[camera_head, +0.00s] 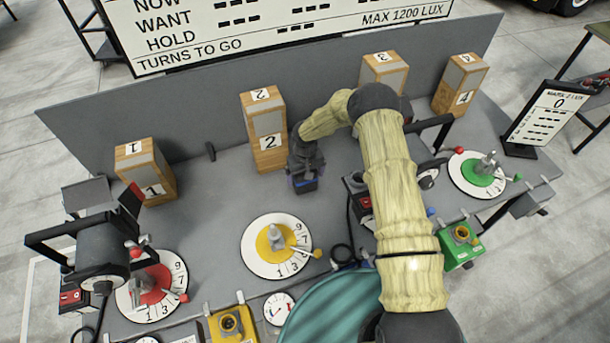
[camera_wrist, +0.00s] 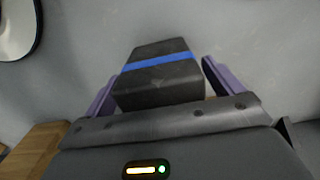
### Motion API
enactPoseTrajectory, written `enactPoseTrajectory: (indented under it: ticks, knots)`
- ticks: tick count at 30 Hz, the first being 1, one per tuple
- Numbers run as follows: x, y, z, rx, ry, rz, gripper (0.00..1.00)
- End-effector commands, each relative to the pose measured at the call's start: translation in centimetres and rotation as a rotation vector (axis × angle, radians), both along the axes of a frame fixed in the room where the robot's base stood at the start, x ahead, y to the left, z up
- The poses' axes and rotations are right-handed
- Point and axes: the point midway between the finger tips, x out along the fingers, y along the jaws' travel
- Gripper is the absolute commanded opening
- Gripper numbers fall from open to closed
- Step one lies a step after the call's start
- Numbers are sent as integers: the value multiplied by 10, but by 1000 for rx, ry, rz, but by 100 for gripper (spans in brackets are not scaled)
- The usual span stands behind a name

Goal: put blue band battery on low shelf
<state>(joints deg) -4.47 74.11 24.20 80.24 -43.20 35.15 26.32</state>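The blue band battery (camera_wrist: 160,78) is a dark block with a bright blue stripe across it. In the wrist view it lies between the two purple fingers of my gripper (camera_wrist: 160,82). The left finger is close against its side. A narrow gap seems to show by the right finger, so I cannot tell if they grip it. In the head view my gripper (camera_head: 306,180) points down over the grey bench, right of the wooden block marked 2, with a blue edge at its tip. I cannot tell if the battery touches the bench. No low shelf can be made out.
Wooden blocks marked 1 (camera_head: 147,170), 2 (camera_head: 264,135), 3 (camera_head: 384,72) and 4 (camera_head: 460,85) stand along the back of the grey bench (camera_head: 215,205). A yellow-centred dial (camera_head: 262,262) is in front of my gripper. Red (camera_head: 165,300) and green (camera_head: 462,182) dials flank it.

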Motion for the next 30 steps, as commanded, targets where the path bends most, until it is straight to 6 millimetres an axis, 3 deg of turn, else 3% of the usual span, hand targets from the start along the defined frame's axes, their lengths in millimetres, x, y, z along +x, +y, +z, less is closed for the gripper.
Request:
enactPoseTrajectory:
  ticks: [14, 30]
  knots:
    - [1, 1, 10, 2, -4, 1, 93]
    - [1, 1, 87, 0, -5, 1, 93]
